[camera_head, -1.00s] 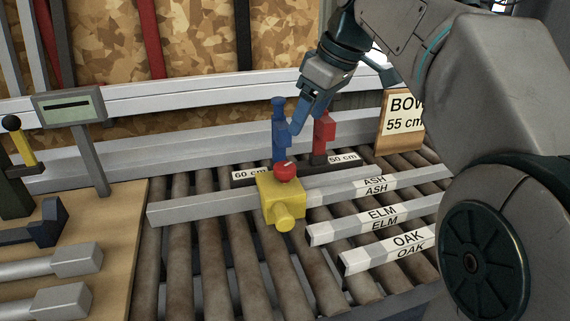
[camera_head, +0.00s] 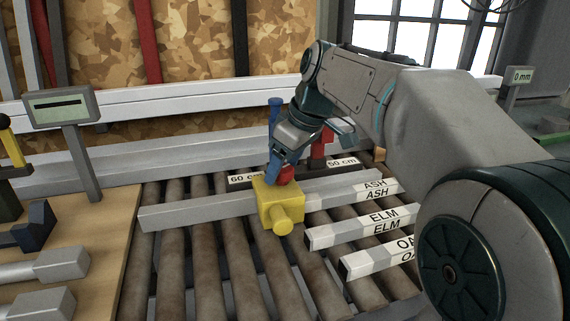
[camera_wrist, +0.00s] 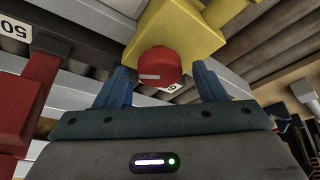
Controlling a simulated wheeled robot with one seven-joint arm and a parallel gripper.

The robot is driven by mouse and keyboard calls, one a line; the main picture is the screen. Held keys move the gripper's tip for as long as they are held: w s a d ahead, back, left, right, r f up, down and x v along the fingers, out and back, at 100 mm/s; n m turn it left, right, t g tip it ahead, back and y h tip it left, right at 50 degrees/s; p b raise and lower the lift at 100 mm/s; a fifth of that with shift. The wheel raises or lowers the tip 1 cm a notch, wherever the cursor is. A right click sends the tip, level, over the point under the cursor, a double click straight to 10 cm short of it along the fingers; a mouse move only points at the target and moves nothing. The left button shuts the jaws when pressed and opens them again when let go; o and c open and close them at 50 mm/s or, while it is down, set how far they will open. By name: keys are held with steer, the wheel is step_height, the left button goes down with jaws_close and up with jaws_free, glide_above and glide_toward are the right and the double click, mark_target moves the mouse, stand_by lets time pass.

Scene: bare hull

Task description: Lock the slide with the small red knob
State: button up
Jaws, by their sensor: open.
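The small red knob (camera_wrist: 159,66) sits on the yellow slide block (camera_head: 278,205). In the head view the red knob (camera_head: 286,173) is partly hidden behind my gripper (camera_head: 280,170). In the wrist view my gripper (camera_wrist: 163,88) is open, with one blue finger on each side of the knob. The knob lies between or just beyond the fingertips; I cannot tell whether they touch it. The yellow block (camera_wrist: 175,30) is behind the knob there. The block sits on a long grey bar (camera_head: 190,214).
Bars labelled ASH (camera_head: 375,190), ELM (camera_head: 350,231) and OAK (camera_head: 375,260) lie on the rollers (camera_head: 205,270). A red stop (camera_head: 322,148) and a blue post (camera_head: 275,112) stand close behind the knob. A wooden bench with metal handles is at left.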

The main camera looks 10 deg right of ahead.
steer(key=c, duration=1)
steer(key=m+p, duration=0.1)
steer(key=m, duration=0.2)
steer(key=shift+r+t+h, duration=0.1)
steer(key=shift+t+h, duration=0.3)
steer(key=shift+s+a+m+t+h+p, duration=0.15)
steer(key=shift+m+h+p, duration=0.15)
steer(key=shift+m, duration=0.4)
steer(key=shift+w+m+t+h+p, duration=0.1)
steer(key=shift+m+t+h+p, duration=0.1)
steer(key=shift+m+p, duration=0.35)
steer(key=shift+m, duration=0.25)
steer(key=o, duration=1)
